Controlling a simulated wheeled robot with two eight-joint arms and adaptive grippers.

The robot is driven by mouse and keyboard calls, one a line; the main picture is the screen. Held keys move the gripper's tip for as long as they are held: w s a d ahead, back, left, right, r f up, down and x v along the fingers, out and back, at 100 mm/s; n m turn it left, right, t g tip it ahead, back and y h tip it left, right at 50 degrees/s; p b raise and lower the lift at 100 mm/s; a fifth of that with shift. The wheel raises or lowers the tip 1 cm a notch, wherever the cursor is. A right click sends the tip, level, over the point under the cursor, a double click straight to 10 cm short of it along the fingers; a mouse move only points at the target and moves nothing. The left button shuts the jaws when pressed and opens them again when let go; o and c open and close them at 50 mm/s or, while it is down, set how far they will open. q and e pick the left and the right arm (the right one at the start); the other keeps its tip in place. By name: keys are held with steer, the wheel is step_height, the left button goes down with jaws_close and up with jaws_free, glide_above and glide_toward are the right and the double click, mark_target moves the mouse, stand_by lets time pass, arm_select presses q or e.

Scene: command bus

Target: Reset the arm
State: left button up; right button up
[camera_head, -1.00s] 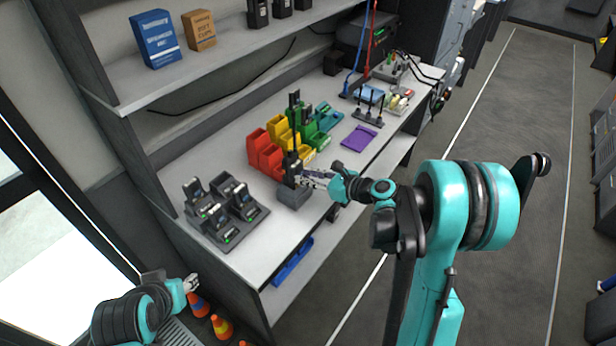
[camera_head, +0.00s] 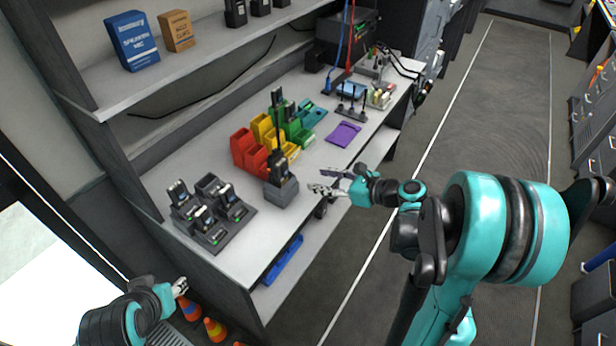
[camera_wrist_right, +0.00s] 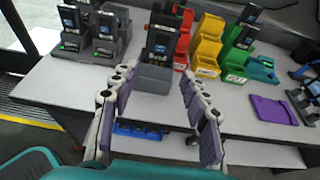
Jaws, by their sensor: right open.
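My right gripper (camera_head: 322,182) is open and empty at the front edge of the workbench (camera_head: 240,240), to the right of a single grey charger (camera_head: 281,192). A black radio (camera_head: 280,166) stands upright in that charger. In the right wrist view the open fingers (camera_wrist_right: 158,112) lie on both sides of the view, with the charger (camera_wrist_right: 152,78) and radio (camera_wrist_right: 161,42) beyond and between them, apart from the fingers. My left gripper (camera_head: 181,287) is low at the left, beside the bench; its jaws are too small to judge.
A multi-bay charger (camera_head: 213,225) with several radios stands at the left of the bench. Red (camera_head: 248,150), yellow and green bins stand behind the single charger. A purple pad (camera_head: 344,134) lies to the right. Traffic cones (camera_head: 215,329) stand on the floor. The aisle is clear.

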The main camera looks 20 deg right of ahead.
steer(key=shift+v, duration=0.8)
steer(key=s+a+f+n+g+h, duration=0.1)
steer(key=s+a+n+g+h, duration=0.3)
steer(key=s+a+n, duration=0.65)
steer(key=s+d+n+h, duration=0.3)
steer(key=s+n, duration=0.3)
steer(key=n, duration=1.2)
steer(key=shift+s+d+r+h, duration=0.2)
steer(key=shift+d+r+h, duration=0.15)
steer(key=shift+h, duration=0.55)
